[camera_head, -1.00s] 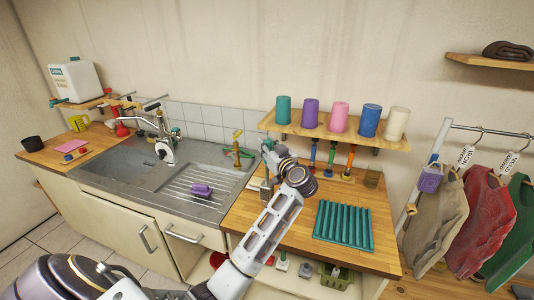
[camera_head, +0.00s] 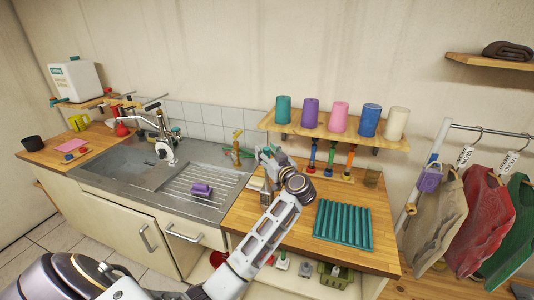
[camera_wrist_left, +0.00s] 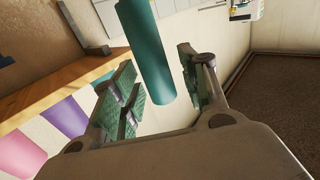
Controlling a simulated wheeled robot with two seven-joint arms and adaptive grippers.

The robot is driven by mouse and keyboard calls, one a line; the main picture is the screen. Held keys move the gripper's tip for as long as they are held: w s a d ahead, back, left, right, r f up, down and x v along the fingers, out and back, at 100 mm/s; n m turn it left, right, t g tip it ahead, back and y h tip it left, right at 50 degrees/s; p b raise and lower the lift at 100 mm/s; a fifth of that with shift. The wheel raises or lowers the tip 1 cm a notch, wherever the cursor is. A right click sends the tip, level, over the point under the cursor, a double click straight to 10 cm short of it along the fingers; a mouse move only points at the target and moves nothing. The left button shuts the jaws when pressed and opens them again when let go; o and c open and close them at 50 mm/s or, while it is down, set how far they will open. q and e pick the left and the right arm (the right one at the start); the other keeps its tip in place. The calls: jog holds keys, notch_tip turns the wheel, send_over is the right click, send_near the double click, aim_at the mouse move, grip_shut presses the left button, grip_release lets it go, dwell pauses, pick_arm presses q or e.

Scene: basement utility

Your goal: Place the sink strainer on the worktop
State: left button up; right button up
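I cannot clearly make out the sink strainer in either view. The metal sink (camera_head: 130,160) is on the left, with its basin partly behind the tap. The wooden worktop (camera_head: 245,212) lies to the right of the sink. My left gripper (camera_head: 268,156) is above the back left part of this worktop, its fingers small and partly hidden by the wrist. In the left wrist view my left gripper (camera_wrist_left: 156,66) has its fingers spread, with nothing visibly clamped. A teal canister (camera_wrist_left: 147,50) appears between them, seemingly beyond the fingertips. My right gripper is out of view.
A ribbed teal mat (camera_head: 343,224) covers the worktop's right part. A shelf (camera_head: 335,133) with several canisters hangs above its back edge. The tap (camera_head: 160,135) rises behind the sink. A purple block (camera_head: 202,190) lies on the drainer. Shirts hang at right.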

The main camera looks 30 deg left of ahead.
pick_arm(q)
jog(key=shift+r, duration=0.1)
dwell(0.3)
jog(key=b+v, duration=0.2)
jog(key=v, duration=1)
jog(key=shift+d, duration=0.1)
dwell(1.3)
